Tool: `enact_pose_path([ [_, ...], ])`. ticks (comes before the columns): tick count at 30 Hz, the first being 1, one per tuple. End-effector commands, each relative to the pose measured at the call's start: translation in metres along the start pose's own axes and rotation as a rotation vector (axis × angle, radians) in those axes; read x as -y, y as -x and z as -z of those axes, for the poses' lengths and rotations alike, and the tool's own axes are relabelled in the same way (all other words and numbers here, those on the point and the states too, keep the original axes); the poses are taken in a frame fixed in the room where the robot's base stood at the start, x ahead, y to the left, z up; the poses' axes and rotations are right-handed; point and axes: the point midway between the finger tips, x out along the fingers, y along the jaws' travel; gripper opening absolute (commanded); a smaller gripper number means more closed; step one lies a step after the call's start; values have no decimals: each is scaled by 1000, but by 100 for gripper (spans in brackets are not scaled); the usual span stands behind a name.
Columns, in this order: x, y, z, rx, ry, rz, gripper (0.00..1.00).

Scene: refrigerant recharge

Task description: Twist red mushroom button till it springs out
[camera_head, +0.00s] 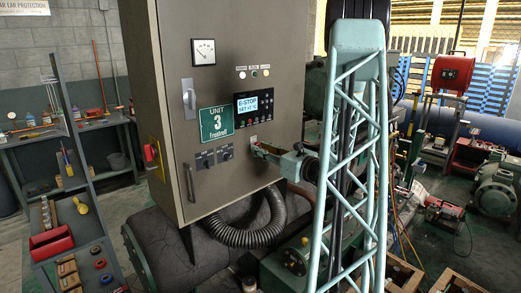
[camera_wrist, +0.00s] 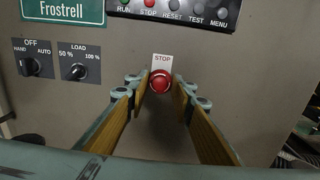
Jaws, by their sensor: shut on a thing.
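The red mushroom button (camera_wrist: 160,80) sits on the grey cabinet front below a white STOP label (camera_wrist: 162,62). My gripper (camera_wrist: 160,84) has its two yellow-lined fingers on either side of the button, with the fingertips at its left and right edges, shut on it. In the head view my gripper (camera_head: 262,151) reaches the cabinet front from the right, at the lower right of the door. The button itself is mostly hidden there by the fingers. The display (camera_head: 255,104) above reads E-STOP with a second line under it.
Two rotary switches (camera_head: 216,155) sit left of the button, below the green UNIT 3 sign (camera_head: 216,122). A row of panel keys (camera_wrist: 172,14) lies above the button. A corrugated hose (camera_head: 250,235) hangs below the cabinet. A tool shelf (camera_head: 75,200) stands at left.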

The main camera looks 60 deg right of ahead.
Motion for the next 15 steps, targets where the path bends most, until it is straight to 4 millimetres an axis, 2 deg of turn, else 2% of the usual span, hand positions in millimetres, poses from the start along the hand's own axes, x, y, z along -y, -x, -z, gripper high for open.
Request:
enact_pose_path([
  [15, 0, 0, -1, -1, -126, 0, 11],
])
